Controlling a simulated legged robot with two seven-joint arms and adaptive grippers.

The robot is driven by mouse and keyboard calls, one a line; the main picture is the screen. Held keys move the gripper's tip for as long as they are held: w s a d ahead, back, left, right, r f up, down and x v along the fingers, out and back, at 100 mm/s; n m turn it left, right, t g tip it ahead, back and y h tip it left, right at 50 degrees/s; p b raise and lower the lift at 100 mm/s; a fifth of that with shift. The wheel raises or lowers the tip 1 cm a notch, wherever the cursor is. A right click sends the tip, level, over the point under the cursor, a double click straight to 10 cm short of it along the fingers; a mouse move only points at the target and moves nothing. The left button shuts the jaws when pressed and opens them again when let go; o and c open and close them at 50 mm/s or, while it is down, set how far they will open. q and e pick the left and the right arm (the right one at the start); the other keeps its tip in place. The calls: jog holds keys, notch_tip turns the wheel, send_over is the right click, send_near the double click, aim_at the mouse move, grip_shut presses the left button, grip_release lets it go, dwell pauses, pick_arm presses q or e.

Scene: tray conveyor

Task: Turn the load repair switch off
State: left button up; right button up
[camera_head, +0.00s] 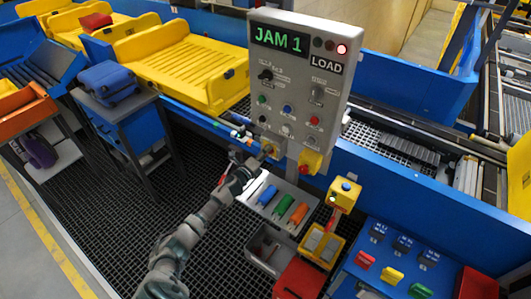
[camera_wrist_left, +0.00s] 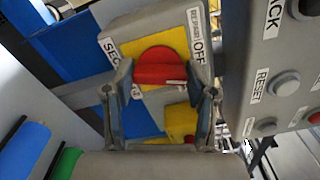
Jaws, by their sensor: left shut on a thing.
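The load repair switch has a red rotary knob (camera_wrist_left: 160,66) on a yellow plate (camera_wrist_left: 186,30) in a grey box, seen in the left wrist view. OFF is printed on the plate's right side, and a partly hidden label starting "SEC" is on its left. The knob's grip bar lies roughly across the picture. My left gripper (camera_wrist_left: 161,80) has a finger on each side of the knob and is shut on it. In the head view, my left gripper (camera_head: 262,153) is at the lower left of the grey control panel (camera_head: 297,76) and hides the knob. My right gripper is out of view.
The panel shows JAM 1, a LOAD label and a lit red lamp (camera_head: 342,48). A blue conveyor rail (camera_head: 400,185) runs behind. Dark grated floor (camera_head: 110,230) lies left.

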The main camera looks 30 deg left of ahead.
pick_arm(q)
jog(key=shift+a+r+n+p, duration=0.15)
jog(key=shift+n+p, duration=0.15)
jog(key=shift+n, duration=0.65)
jog(key=shift+a+n+p, duration=0.1)
jog(key=shift+n+p, duration=0.15)
jog(key=shift+n, duration=0.7)
jog(key=o, duration=1.2)
jog(key=shift+c, duration=0.2)
jog(key=shift+a+f, duration=0.15)
jog(key=shift+f, duration=0.1)
